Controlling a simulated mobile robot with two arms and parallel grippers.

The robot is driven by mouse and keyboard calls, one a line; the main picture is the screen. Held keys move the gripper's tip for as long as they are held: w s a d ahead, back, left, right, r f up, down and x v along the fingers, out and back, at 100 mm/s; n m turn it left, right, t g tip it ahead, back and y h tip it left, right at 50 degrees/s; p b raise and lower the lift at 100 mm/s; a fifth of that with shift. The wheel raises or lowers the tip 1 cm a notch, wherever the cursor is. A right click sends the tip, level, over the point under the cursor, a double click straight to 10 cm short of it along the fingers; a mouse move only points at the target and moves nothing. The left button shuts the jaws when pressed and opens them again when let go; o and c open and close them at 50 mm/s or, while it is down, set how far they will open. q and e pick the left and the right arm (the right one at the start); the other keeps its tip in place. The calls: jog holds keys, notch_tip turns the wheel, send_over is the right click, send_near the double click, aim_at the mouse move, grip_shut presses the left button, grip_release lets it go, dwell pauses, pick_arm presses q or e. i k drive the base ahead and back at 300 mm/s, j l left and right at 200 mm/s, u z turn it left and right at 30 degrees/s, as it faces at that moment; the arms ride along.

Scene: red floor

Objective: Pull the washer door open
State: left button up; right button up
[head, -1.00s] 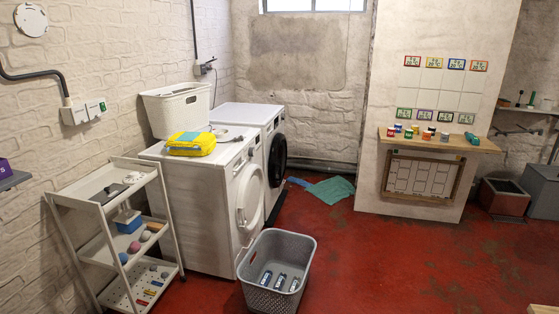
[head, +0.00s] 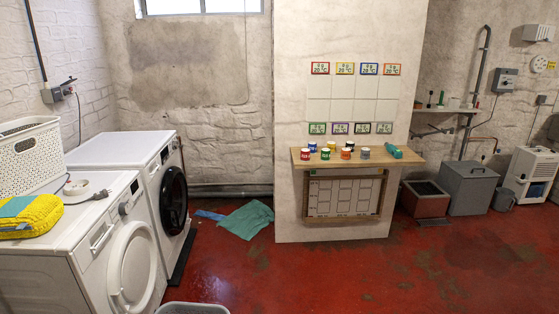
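Two front-loading machines stand side by side against the left wall. The nearer one (head: 100,232) has a white round door (head: 133,268), which looks shut. The farther one (head: 150,160) has a dark round door (head: 173,201), which also looks shut. I cannot tell which of the two is the washer. Neither of my grippers shows in the head view.
A grey basket (head: 192,308) stands on the floor at the bottom edge, close to the white door. A green cloth (head: 247,220) lies beyond the machines. A wooden shelf (head: 340,163) with several small cans juts from the partition. The red floor at centre right is clear.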

aim_at(174, 194)
jog(key=i+l+z, duration=0.1)
jog(key=i+z, duration=0.2)
jog(key=i, duration=0.6)
jog(key=i+j+z, duration=0.1)
jog(key=i+z, duration=0.2)
jog(key=i, duration=0.6)
jog(key=i+u, duration=0.7)
jog(key=i+l+u, duration=0.15)
jog(key=u, duration=0.15)
